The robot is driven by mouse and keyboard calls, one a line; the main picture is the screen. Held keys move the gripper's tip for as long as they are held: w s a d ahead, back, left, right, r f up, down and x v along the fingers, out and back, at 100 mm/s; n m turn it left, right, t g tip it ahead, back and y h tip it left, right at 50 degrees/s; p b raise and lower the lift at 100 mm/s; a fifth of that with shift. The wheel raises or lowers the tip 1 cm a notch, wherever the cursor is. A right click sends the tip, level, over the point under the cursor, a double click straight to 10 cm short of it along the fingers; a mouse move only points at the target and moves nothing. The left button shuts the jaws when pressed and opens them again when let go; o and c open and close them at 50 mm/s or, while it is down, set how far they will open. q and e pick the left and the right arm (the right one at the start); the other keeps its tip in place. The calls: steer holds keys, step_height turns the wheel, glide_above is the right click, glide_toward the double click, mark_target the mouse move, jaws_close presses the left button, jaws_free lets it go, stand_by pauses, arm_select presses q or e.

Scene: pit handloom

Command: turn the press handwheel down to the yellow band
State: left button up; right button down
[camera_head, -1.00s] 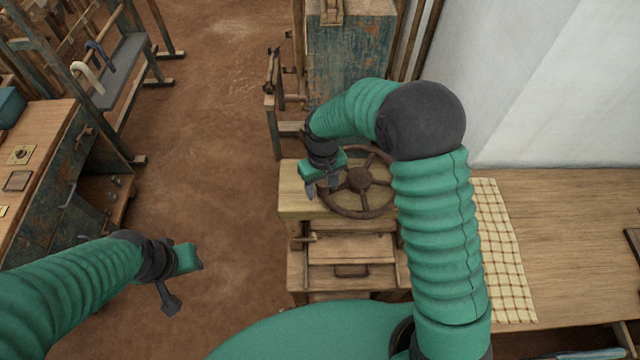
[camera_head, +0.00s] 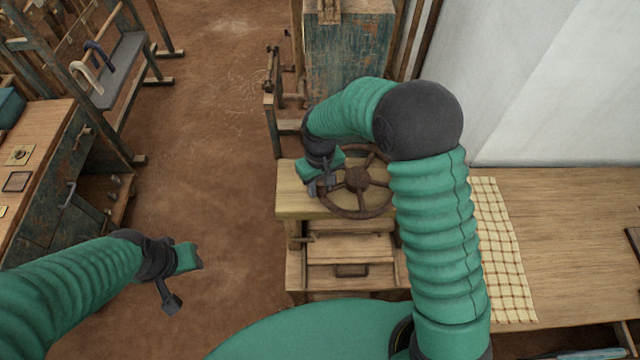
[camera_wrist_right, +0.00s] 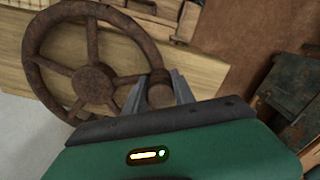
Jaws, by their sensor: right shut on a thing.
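The press handwheel (camera_head: 357,181) is a rusty brown spoked wheel lying over the top of the wooden press (camera_head: 297,200). It also shows in the right wrist view (camera_wrist_right: 93,82). My right gripper (camera_head: 322,184) is at the wheel's left side in the head view. In the wrist view its two fingers (camera_wrist_right: 160,92) stand on either side of a round brown knob (camera_wrist_right: 160,90) at the wheel's rim, and it is shut on that knob. My left gripper (camera_head: 178,285) hangs over the floor, away from the press; its finger opening is unclear. I cannot make out the yellow band.
A table (camera_head: 570,230) with a checked cloth (camera_head: 500,240) stands at the right against the white wall. A workbench (camera_head: 45,190) stands at the left. A worn blue cabinet (camera_head: 348,60) is behind the press. Bare floor (camera_head: 210,150) lies between.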

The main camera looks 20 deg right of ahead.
steer(key=shift+a, duration=0.15)
steer(key=shift+w, duration=0.15)
stand_by(0.6)
steer(key=shift+w+m+b, duration=0.35)
steer(key=shift+w+m, duration=1.05)
steer(key=w+d+m, duration=0.1)
steer(key=w+m, duration=0.1)
steer(key=w+d+m, duration=0.1)
steer(key=w+m, duration=0.2)
steer(key=m, duration=0.1)
steer(key=shift+w+d, duration=0.4)
steer(key=w+d+m, duration=0.1)
steer(key=m, duration=0.1)
steer(key=w+d+m, duration=0.2)
steer(key=d+m, duration=0.1)
steer(key=shift+w+d+r+m+b, duration=0.1)
steer(key=shift+m+b, duration=0.2)
steer(key=shift+w+d+m, duration=0.25)
steer(key=shift+d+m, duration=0.55)
steer(key=shift+m, duration=0.05)
steer(key=shift+w+d+m, duration=0.25)
steer(key=shift+d+m, duration=0.55)
steer(key=shift+m, duration=0.05)
steer(key=shift+r, duration=0.1)
